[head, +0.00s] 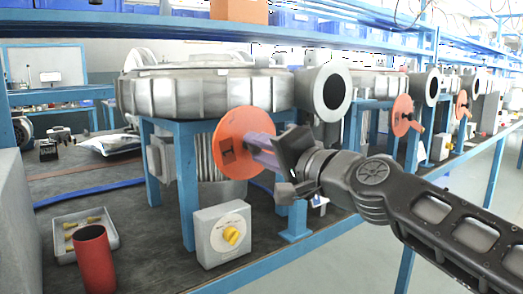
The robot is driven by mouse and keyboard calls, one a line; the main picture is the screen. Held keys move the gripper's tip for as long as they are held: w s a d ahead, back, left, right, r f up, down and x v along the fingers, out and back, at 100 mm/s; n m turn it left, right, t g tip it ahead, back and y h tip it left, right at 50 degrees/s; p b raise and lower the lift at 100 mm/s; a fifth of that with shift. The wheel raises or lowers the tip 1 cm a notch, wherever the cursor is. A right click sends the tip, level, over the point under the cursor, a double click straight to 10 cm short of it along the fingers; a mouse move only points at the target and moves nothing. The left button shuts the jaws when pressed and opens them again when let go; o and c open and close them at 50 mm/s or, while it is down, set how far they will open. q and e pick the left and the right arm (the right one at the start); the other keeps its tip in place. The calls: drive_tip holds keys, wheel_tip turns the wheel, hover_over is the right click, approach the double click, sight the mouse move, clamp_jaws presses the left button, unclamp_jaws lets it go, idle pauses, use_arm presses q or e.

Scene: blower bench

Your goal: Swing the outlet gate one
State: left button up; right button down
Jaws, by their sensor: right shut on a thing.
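The nearest blower (200,92) is a grey ribbed housing on a blue stand. Its round outlet (331,92) faces me with a dark, uncovered opening. The orange disc gate (228,162) hangs to the lower left of that outlet, clear of the opening. My right gripper (264,153) reaches in from the right and is shut at the disc's right side. My left gripper is out of view.
A grey box with a yellow knob (230,236) stands below the gate. A red cylinder (93,258) and a grey tray (70,232) with yellow pieces are at the lower left. More blowers with orange discs (403,116) line the bench to the right. A blue shelf (200,27) runs above.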

drive_tip(key=shift+f, duration=0.25)
drive_tip(key=c, duration=1.1)
unclamp_jaws()
drive_tip(key=shift+r, duration=0.1)
drive_tip(key=b+v, duration=0.1)
drive_tip(key=v, duration=0.6)
drive_tip(key=shift+s+d+b, duration=0.2)
drive_tip(key=shift+s+b, duration=0.1)
drive_tip(key=shift+b, duration=0.05)
